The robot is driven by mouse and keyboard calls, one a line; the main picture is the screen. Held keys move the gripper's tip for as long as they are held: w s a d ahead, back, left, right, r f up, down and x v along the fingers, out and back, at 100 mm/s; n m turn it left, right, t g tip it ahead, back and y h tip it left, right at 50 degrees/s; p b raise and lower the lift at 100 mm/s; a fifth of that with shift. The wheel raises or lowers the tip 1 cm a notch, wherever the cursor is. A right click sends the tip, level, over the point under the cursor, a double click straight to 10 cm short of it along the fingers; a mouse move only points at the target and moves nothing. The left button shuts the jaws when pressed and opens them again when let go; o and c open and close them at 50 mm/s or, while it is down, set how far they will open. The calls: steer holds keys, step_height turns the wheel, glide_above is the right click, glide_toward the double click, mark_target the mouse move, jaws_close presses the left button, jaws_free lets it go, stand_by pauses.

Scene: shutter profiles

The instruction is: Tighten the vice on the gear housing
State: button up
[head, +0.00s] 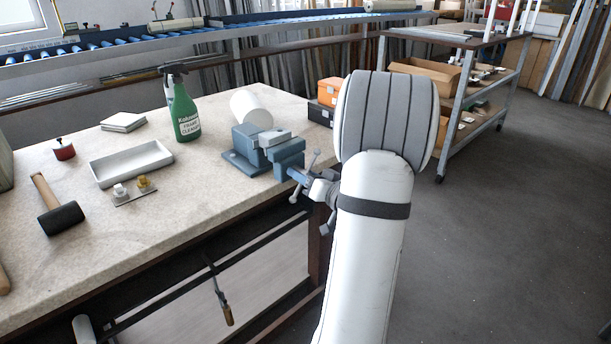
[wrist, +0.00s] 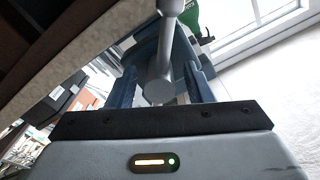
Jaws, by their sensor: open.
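The blue vice (head: 245,158) stands at the bench's right front corner, its grey tommy bar (head: 302,178) facing my arm. A light grey block (head: 273,138) sits at its jaws; I cannot tell whether this is the gear housing or part of the vice. My gripper (head: 324,190) is at the bar, partly hidden by my arm. The vice body (wrist: 148,48) is beyond.
A white roll (head: 252,106) stands behind the vice, with a green spray bottle (head: 184,112) to its left. A white tray (head: 131,163) and a mallet (head: 58,208) lie further left on the bench (head: 190,215). A shelf trolley (head: 450,100) stands behind right.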

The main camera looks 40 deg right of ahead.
jaws_close()
stand_by(0.6)
